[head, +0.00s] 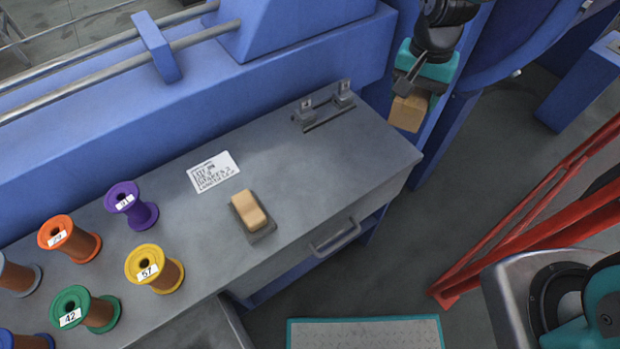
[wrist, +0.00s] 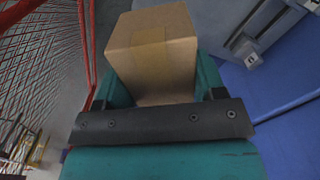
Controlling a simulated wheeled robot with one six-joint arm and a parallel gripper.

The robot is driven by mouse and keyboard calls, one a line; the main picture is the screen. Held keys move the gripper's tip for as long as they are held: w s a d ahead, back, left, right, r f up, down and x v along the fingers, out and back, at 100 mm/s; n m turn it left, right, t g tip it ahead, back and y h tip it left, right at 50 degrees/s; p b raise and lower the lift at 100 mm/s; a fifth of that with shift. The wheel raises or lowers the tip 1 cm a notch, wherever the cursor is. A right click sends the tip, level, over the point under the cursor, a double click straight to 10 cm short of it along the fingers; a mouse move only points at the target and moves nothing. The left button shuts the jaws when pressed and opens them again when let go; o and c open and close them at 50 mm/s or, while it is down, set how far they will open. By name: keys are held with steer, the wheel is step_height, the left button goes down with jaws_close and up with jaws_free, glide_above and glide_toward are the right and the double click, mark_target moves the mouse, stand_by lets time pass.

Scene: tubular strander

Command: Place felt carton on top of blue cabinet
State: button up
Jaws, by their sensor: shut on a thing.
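The felt carton is a small brown cardboard box (head: 408,113), seen at the upper right in the head view. My gripper (head: 411,90) is shut on it and holds it in the air beyond the right end of the grey workbench. In the wrist view the carton (wrist: 152,58) sits between the teal fingers of my gripper (wrist: 160,92), with a tape strip on its face. A blue box-like body (head: 582,88) with a grey top edge stands at the right edge of the head view; I cannot tell whether it is the blue cabinet.
The grey workbench (head: 330,180) carries several labelled spools (head: 155,270), a white card (head: 214,172), a tan-topped block (head: 249,212) and a metal bracket (head: 325,112). Blue machine framing (head: 250,75) runs behind it. Red rails (head: 530,215) stand at the right, with open floor between.

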steer(key=s+a+r+m+b, duration=0.2)
steer(key=a+r+m+b, duration=0.3)
steer(key=a, duration=0.8)
steer(key=shift+m, duration=0.5)
step_height(320, 180, down, 18)
steer(key=shift+w+d+f+b, duration=0.1)
steer(key=shift+f+b, duration=0.05)
steer(key=shift+b, duration=0.2)
steer(key=shift+f, duration=0.15)
steer(key=o, duration=1)
steer(key=shift+c, duration=0.2)
